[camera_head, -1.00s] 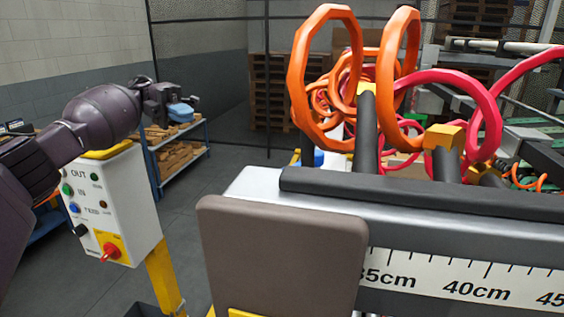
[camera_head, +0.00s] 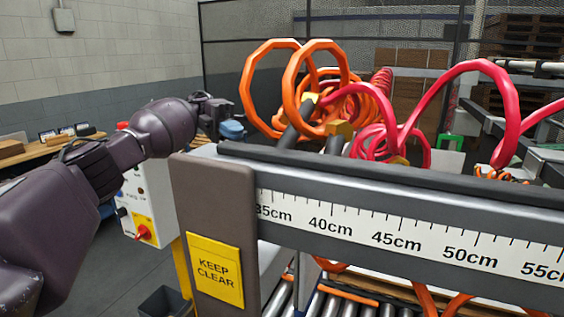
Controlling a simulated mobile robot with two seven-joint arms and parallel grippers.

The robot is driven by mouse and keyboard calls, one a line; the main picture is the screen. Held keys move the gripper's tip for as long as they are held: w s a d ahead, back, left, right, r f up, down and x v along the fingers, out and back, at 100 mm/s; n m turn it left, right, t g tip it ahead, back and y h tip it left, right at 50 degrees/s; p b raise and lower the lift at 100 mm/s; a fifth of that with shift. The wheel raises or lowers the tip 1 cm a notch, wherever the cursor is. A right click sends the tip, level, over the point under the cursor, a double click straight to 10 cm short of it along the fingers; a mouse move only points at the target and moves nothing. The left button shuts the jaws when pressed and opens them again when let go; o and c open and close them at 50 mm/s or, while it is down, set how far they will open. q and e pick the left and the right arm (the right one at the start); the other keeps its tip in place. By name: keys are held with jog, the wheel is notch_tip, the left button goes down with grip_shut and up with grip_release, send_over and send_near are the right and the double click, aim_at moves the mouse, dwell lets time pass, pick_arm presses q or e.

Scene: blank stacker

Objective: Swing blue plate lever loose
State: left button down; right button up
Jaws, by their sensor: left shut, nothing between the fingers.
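My left arm comes in from the left, and its gripper (camera_head: 228,122) is just past the left end of the machine's dark top bar. The gripper is small and dark in the view; it is shut and seems empty. A blue piece (camera_head: 233,130) shows at its tip; I cannot tell whether it is part of the gripper or the blue plate lever. No other blue lever is clearly visible. The machine's left end partly hides what lies behind it. My right gripper is not in view.
A grey beam with a centimetre scale (camera_head: 398,238) crosses the front. A brown panel (camera_head: 213,190) with a yellow KEEP CLEAR sign (camera_head: 215,270) stands at its left end. Orange hoses (camera_head: 270,48) and red hoses (camera_head: 470,70) loop above. A white control box (camera_head: 146,190) stands below my left arm.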

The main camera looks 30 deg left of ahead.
pick_arm(q)
jog(key=p+x, duration=0.4)
jog(key=x, duration=1)
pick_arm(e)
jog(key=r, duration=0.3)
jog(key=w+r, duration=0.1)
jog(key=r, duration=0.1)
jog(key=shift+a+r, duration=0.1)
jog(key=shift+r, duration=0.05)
pick_arm(q)
jog(key=shift+a+f, duration=0.1)
jog(key=shift+f, duration=0.05)
